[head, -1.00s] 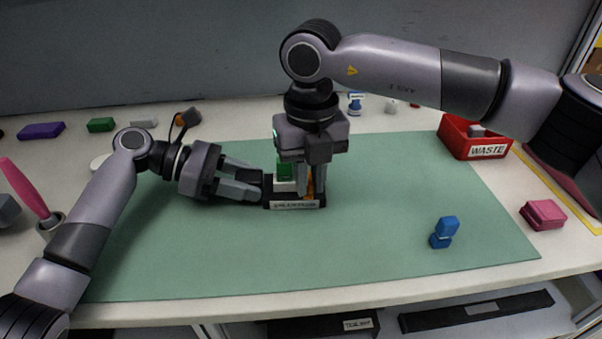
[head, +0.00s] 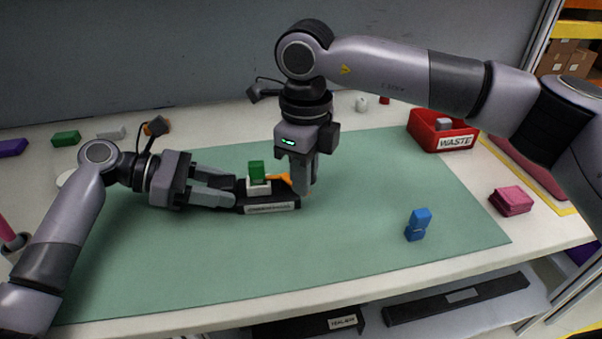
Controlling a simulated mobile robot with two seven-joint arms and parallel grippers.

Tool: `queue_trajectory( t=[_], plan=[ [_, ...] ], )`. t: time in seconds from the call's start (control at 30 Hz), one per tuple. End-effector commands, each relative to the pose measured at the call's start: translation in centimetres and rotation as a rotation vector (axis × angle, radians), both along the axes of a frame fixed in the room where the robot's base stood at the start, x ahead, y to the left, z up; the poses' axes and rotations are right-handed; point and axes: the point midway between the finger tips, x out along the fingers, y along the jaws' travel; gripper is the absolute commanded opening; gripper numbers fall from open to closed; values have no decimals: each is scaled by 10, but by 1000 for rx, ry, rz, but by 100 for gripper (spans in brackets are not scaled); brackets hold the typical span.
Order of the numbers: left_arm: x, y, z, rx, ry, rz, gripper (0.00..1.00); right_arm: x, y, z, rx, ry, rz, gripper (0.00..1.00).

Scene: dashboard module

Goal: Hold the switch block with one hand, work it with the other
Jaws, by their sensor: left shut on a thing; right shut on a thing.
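The switch block is a low black base (head: 262,207) with a pale label on its front, on the green mat. A white piece with a green block (head: 256,170) on top stands on it, and an orange lever (head: 280,178) leans to the right. My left gripper (head: 238,197) is shut on the base's left end from the side. My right gripper (head: 304,188) points down at the block's right end, shut at the tip of the orange lever. Its fingers hide the lever's end.
A red waste bin (head: 440,138) with a grey piece inside stands at the back right. A blue piece (head: 416,226) and a pink block (head: 511,200) lie to the right. The front of the green mat (head: 300,255) is clear.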

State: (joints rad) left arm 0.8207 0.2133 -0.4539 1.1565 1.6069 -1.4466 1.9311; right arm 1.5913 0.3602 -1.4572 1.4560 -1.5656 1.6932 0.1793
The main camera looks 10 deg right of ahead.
Motion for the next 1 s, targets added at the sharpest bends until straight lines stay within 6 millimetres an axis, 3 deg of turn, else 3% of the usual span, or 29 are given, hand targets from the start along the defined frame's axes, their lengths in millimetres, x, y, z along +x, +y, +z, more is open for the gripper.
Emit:
queue_trajectory(
  t=[0.6, 0.63, 0.7, 1.0],
  plan=[
    [0, 2, -2, 5, 2, 2, 0, 2, -3, 1, -2, -1, 36, 0],
    [0, 2, -2, 5, 2, 2, 0, 2, -3, 1, -2, -1, 36, 26],
    [0, 2, -2, 5, 2, 2, 0, 2, -3, 1, -2, -1, 36, 43],
    [0, 1, -2, 5, 2, 1, 0, 1, -2, 2, -1, -1, 37, 43]
  ],
)
